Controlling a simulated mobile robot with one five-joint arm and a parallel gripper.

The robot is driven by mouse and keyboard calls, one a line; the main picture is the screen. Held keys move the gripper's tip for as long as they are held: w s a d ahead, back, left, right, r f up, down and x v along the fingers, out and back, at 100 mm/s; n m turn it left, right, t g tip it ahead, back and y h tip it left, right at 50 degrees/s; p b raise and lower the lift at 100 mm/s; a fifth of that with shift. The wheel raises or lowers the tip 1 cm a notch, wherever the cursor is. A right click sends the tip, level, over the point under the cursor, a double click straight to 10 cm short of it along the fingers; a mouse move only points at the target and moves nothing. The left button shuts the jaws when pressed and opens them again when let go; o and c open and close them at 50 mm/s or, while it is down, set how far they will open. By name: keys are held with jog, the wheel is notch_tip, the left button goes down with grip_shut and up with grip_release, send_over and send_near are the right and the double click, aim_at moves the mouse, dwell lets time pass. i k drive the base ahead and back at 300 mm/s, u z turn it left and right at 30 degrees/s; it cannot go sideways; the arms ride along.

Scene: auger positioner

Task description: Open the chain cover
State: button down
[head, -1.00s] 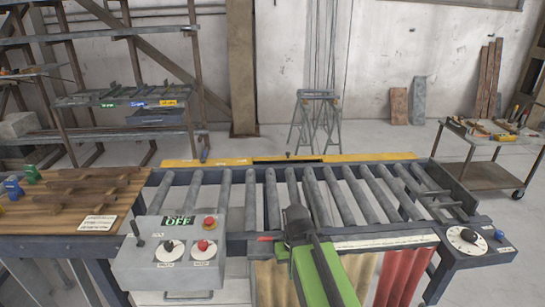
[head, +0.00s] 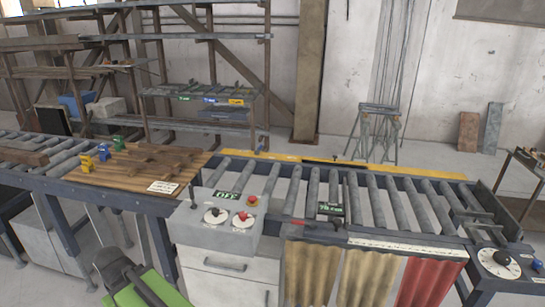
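No part is clearly marked as the chain cover. A long yellow strip (head: 400,170) runs along the back edge of the roller conveyor (head: 390,241), with a dark section near its middle; I cannot tell if it is the cover. My gripper (head: 108,262) is at the lower left, at the end of my green arm, in front of the bench and left of the control box (head: 207,236). It touches nothing that I can see. Its fingers are dark and foreshortened, so their opening is unclear.
The control box has an OFF display (head: 226,195), a red button (head: 252,200) and two dials. A small display (head: 331,208) stands at the conveyor's front edge. A wooden board (head: 110,170) with small coloured clamps lies left. A dial panel (head: 499,262) is at the right.

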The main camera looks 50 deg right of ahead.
aim_at(315, 158)
jog(key=u, duration=0.15)
jog(key=k, duration=1.65)
jog(key=z, duration=1.5)
jog(key=i, duration=1)
